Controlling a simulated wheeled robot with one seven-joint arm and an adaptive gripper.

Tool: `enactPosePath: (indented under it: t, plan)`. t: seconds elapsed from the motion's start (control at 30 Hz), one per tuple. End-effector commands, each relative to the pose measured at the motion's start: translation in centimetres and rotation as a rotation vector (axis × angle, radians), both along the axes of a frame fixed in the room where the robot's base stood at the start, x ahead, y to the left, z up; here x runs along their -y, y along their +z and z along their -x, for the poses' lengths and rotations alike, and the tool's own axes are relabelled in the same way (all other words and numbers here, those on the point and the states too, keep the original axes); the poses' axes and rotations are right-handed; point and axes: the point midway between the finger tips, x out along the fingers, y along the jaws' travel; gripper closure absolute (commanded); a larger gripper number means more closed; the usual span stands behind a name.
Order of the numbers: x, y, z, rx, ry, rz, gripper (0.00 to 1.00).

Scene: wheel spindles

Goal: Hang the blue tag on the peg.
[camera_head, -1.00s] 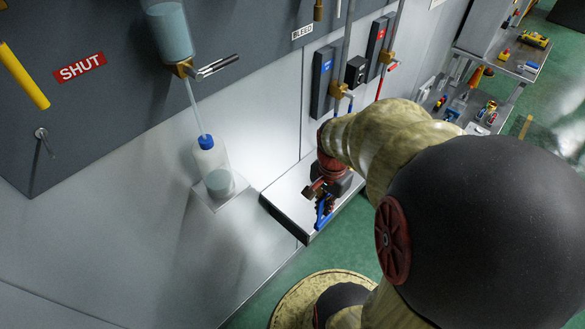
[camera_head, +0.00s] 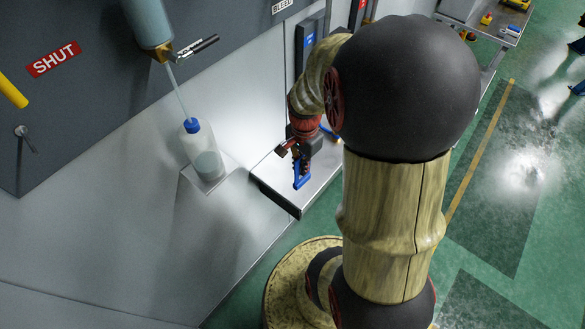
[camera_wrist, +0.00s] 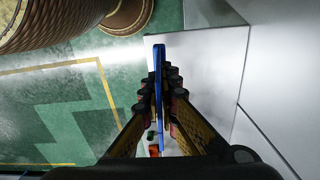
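The blue tag (camera_head: 301,175) is in my gripper (camera_head: 297,158), in front of the wall and over the small grey shelf in the head view. In the wrist view the tag (camera_wrist: 158,85) shows edge-on as a thin blue strip between both fingers of my gripper (camera_wrist: 162,95), which are closed on it. A small metal peg with a round base (camera_head: 22,132) sticks out of the dark panel at the far left of the head view, below the SHUT label. My gripper is well to the right of the peg and apart from it.
A bottle with a blue cap (camera_head: 203,153) stands on a small ledge between the peg and my gripper. The grey shelf (camera_head: 285,190) lies below my gripper. Green floor (camera_head: 500,200) is open at right.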

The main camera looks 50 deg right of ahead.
Motion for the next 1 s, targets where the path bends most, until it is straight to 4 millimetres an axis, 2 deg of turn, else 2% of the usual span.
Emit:
enactPosePath:
  t: [0.1, 0.3, 0.57, 0.8, 1.0]
  plan:
    - [0.5, -1.9, -1.9, -0.005, 0.002, -0.003, 1.0]
    - [1.1, -4.4, -4.0, -0.001, 0.001, -0.001, 1.0]
    - [1.4, -5.7, -5.0, -0.001, 0.001, -0.001, 1.0]
    - [1.6, -8.6, -5.6, -0.002, 0.0, -0.001, 1.0]
    - [1.6, -9.0, -5.6, 0.001, 0.0, 0.0, 1.0]
